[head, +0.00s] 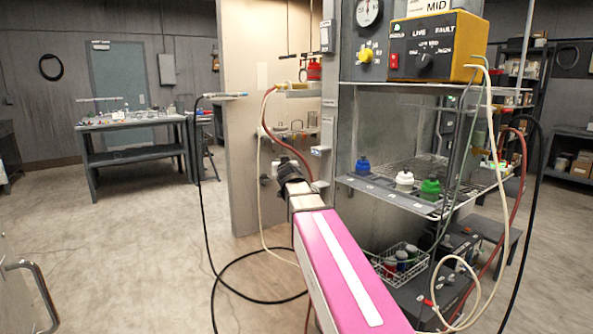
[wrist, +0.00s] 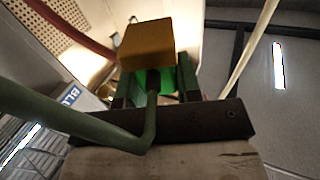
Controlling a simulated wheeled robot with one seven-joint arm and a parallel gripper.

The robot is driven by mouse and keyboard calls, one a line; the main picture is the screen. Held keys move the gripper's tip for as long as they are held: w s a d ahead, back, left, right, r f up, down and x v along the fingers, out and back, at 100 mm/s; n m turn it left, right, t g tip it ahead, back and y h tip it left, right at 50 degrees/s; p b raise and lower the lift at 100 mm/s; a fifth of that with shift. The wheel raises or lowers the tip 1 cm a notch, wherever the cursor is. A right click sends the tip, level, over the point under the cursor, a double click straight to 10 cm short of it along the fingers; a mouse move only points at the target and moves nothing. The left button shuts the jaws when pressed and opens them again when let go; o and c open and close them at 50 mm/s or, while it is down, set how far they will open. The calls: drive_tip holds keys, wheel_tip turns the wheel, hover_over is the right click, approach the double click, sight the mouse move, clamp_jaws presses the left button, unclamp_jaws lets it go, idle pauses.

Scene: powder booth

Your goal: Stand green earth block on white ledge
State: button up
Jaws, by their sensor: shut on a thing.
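My gripper (wrist: 160,82) is shut on the green earth block (wrist: 153,80). The block shows green between the dark fingers, with an orange-brown part (wrist: 147,40) at its outer end. A thick dark green lead (wrist: 60,125) bends up to it. In the head view my gripper (head: 282,166) is in front of the pale panel, and the block is too small or hidden to make out there. A small pale ledge (head: 320,150) projects from the grey post, right of and a little above my gripper; I cannot tell if it is the white ledge.
Another shelf (head: 295,93) with a red item stands above my gripper. Red and cream hoses hang close by. A wire rack (head: 385,188) on the right holds blue, white and green-topped containers. A yellow-black control box (head: 436,45) is above it. The floor at left is open.

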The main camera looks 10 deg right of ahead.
sight(326, 171)
drive_tip(key=shift+w+a+f, duration=0.2)
drive_tip(key=shift+w+f, duration=0.05)
drive_tip(key=shift+f, duration=0.1)
drive_tip(key=shift+w+f+h, duration=0.1)
drive_tip(key=shift+f+h, duration=0.1)
drive_tip(key=shift+h, duration=0.1)
drive_tip(key=shift+w+d+f+m+h, duration=0.15)
drive_tip(key=shift+f+m+h, duration=0.2)
drive_tip(key=shift+f, duration=0.3)
drive_tip(key=shift+w+d+f+m+h, duration=0.1)
drive_tip(key=shift+d+f+m+h, duration=0.2)
drive_tip(key=shift+f+h, duration=0.25)
drive_tip(key=shift+w+d+f+m+h, duration=0.1)
drive_tip(key=shift+d+f+m+h, duration=0.1)
drive_tip(key=shift+f+m+h, duration=0.25)
drive_tip(key=shift+w+d+r+m+g+h, duration=0.1)
drive_tip(key=shift+d+r+m+g+h, duration=0.05)
drive_tip(key=shift+d+m+g+h, duration=2.1)
drive_tip(key=shift+d+r+m+g+h, duration=0.15)
drive_tip(key=shift+d+m+g+h, duration=1.25)
drive_tip(key=shift+d+h, duration=0.95)
drive_tip(key=shift+w+d+r+m+g+h, duration=0.15)
drive_tip(key=shift+d+m+g+h, duration=1.65)
drive_tip(key=shift+d, duration=1.05)
drive_tip(key=shift+s+d+f, duration=0.1)
drive_tip(key=shift+d+f, duration=0.05)
drive_tip(key=shift+f, duration=1.05)
